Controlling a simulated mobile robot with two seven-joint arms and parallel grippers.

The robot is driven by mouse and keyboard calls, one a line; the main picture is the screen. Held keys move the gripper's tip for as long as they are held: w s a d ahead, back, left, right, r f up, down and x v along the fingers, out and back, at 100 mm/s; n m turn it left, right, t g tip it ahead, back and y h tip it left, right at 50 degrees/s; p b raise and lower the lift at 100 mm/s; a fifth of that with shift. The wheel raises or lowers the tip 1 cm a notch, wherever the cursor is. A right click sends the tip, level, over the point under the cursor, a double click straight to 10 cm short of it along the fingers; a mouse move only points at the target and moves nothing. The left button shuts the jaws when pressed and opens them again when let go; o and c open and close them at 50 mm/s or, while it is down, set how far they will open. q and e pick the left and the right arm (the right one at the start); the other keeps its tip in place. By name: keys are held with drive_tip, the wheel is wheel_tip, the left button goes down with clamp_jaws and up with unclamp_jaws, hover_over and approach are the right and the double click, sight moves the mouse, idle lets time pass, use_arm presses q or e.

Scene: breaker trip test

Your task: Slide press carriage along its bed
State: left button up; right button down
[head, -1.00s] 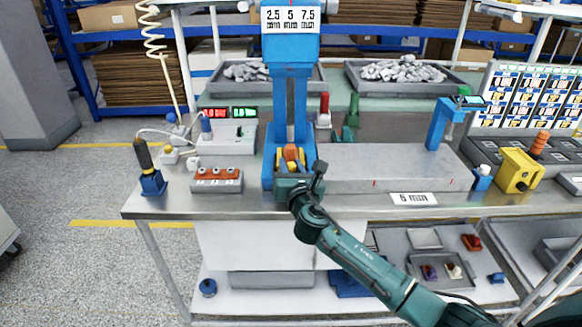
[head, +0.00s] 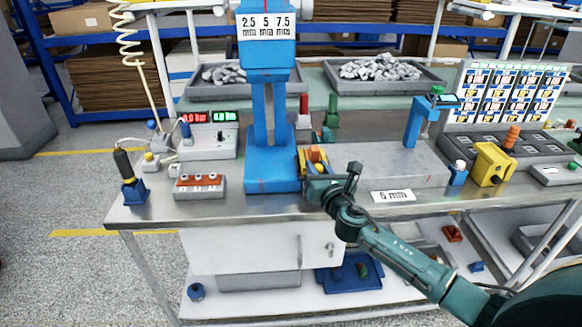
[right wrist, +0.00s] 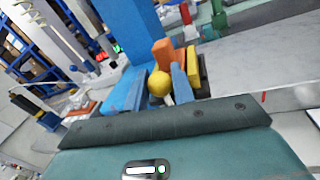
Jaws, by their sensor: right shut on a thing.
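The carriage, with yellow and orange parts (head: 315,156), sits just right of the press base, at the left end of the long grey bed (head: 400,163). My right gripper (head: 318,178) reaches in from the lower right and is shut on the carriage at its front. In the right wrist view, a yellow ball knob (right wrist: 160,83) and an orange block (right wrist: 163,52) show beyond my green gripper body. The fingertips are largely hidden. My left gripper is out of view.
A blue stand (head: 427,120) rises over the bed's right part, and a 6 min label (head: 393,196) lies in front. A yellow block (head: 493,165) stands at right.

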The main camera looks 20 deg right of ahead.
use_arm(q)
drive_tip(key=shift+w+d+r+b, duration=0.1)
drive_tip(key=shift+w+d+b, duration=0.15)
drive_tip(key=shift+b, duration=0.45)
use_arm(e)
drive_tip(key=s+d, duration=0.3)
drive_tip(key=d, duration=0.7)
drive_tip(key=shift+d, duration=0.2)
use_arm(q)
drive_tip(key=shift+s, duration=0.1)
use_arm(e)
drive_tip(key=c, duration=1.2)
unclamp_jaws()
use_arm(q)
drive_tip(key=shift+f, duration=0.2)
